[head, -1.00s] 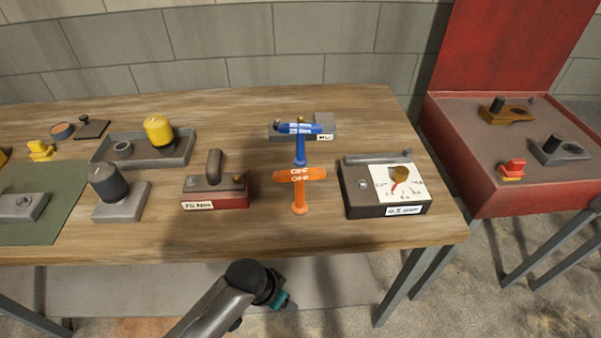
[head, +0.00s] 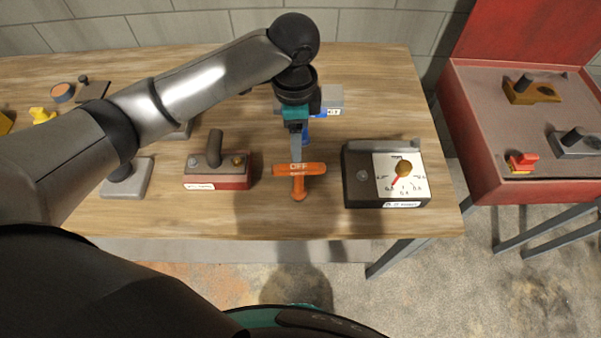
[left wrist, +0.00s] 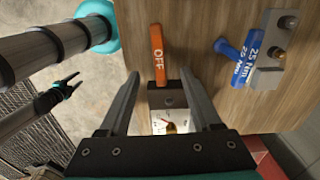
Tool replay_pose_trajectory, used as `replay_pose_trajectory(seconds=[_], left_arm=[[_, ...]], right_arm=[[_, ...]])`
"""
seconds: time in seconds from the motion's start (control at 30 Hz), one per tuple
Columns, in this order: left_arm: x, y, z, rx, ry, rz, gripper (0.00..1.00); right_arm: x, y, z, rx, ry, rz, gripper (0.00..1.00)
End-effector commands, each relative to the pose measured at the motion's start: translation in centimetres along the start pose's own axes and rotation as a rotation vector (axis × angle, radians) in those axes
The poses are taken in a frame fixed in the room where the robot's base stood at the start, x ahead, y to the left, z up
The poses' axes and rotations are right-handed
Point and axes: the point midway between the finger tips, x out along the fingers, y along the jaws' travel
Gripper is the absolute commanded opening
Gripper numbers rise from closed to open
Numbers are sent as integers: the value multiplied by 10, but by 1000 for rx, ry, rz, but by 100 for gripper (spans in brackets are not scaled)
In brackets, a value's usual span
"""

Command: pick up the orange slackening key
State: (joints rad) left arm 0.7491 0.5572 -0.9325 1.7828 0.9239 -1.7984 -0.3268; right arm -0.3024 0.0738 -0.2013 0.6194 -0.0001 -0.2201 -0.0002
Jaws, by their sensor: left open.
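A blue 25 Nm key (left wrist: 238,62) lies close by, mostly hidden behind my left gripper in the head view. The red-based block (head: 217,174) is left of the orange key, the dial box (head: 361,190) right. A red bench (head: 478,130) stands further right.

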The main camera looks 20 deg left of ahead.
Motion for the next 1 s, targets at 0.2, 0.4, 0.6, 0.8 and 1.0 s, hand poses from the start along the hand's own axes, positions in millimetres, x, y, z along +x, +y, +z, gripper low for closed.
replay_pose_trajectory(seconds=[0.2, 0.4, 0.6, 0.8, 1.0], left_arm=[[50, 1, 0, -4, -2, 4, 65], [80, 1, -1, -3, 0, 1, 65], [91, 1, -2, -2, 1, 1, 65], [116, 2, -6, -2, 1, 1, 65], [137, 2, -6, -2, 1, 0, 65]], right_arm=[[1, 4, 4, -2, -7, 5, 50], [2, 5, 4, -2, -6, 6, 50], [1, 5, 2, -2, -4, 7, 50], [-1, 6, 0, -1, 0, 7, 50], [0, 6, -1, -1, 2, 8, 50]])
